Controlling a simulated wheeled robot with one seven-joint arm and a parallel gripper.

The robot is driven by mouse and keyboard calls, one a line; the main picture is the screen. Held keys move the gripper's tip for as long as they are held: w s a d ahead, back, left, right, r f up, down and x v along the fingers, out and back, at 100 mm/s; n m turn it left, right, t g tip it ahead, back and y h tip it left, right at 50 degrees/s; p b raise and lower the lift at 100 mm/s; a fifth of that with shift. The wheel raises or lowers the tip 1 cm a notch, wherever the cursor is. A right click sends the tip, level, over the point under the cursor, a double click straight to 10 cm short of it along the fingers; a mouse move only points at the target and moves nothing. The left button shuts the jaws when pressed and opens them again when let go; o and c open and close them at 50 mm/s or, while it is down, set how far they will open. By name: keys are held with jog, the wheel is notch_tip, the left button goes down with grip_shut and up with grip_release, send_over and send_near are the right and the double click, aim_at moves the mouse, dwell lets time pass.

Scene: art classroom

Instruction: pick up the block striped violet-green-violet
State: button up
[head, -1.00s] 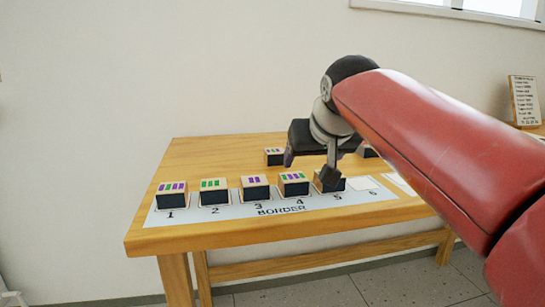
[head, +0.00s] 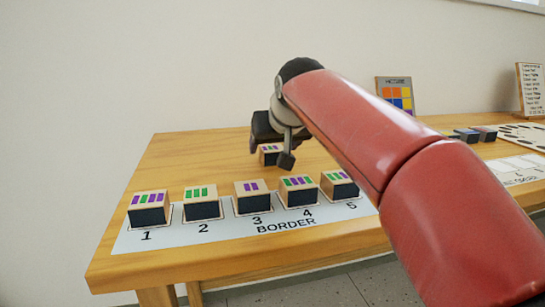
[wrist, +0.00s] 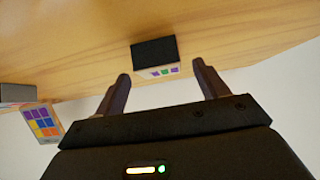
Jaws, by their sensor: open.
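The block striped violet-green-violet (wrist: 160,72) shows in the wrist view, with a dark side and a light striped face. It lies ahead of the gap between the two fingers, apart from them. In the head view a block (head: 268,158) stands on the table behind the row, partly hidden by my gripper; it appears to be the same one. My gripper (head: 271,152) is open and empty, in front of this block in the picture. In the wrist view my gripper's fingers (wrist: 163,84) are spread wide.
Several striped blocks stand on the numbered BORDER strip (head: 135,240) along the table's front: block 1 (head: 149,208), block 3 (head: 253,197), block 5 (head: 339,185). A colour chart (head: 396,95) stands at the back. More dark blocks (head: 467,134) lie at right.

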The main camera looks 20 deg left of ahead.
jog(key=x, duration=0.2)
jog(key=shift+w+a+f, duration=0.2)
jog(key=shift+w+f, duration=0.05)
jog(key=shift+c, duration=0.4)
jog(key=c, duration=1)
jog(key=shift+r, duration=0.1)
